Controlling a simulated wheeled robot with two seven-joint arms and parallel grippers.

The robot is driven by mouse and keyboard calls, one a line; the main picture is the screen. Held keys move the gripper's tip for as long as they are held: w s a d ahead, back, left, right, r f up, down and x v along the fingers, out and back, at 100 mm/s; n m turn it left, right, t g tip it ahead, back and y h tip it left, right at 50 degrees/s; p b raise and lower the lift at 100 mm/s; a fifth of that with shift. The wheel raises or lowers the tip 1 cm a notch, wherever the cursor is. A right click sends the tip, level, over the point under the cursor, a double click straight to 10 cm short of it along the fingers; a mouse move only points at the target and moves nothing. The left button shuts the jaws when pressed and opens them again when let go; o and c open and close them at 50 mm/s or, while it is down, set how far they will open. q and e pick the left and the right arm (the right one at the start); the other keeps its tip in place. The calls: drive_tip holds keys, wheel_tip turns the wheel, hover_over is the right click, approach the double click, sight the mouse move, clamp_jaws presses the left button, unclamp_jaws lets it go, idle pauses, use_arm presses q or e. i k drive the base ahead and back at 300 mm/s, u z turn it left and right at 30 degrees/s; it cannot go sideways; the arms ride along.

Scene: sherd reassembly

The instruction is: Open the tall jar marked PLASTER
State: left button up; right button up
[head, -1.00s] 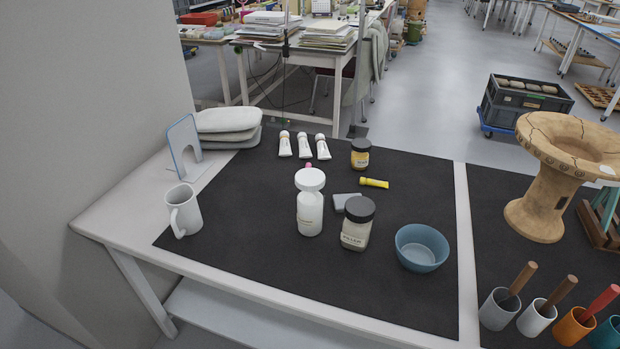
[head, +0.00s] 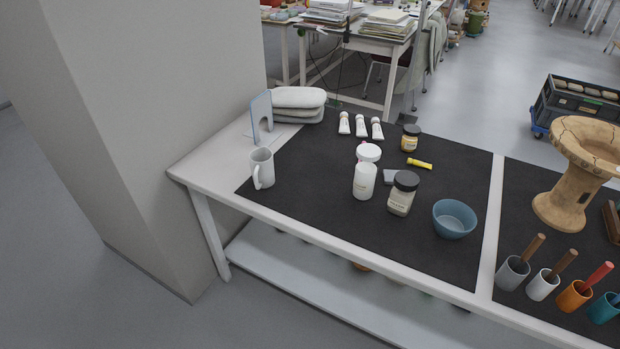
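A smaller amber jar with a black lid (head: 410,138) and yellowish label stands farther back. I cannot make out the word PLASTER on any of them. Neither of my grippers shows in the head view.
A blue bowl (head: 454,219) stands right of the black-lidded jar. A grey block (head: 391,177) lies behind it, near a yellow tube (head: 420,164). White tubes (head: 361,126) lie at the back. A white mug (head: 262,169) stands left. The mat's front left is clear.

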sight(366, 173)
drive_tip(key=u, duration=1.05)
drive_tip(key=i, duration=0.95)
drive_tip(key=z, duration=2.1)
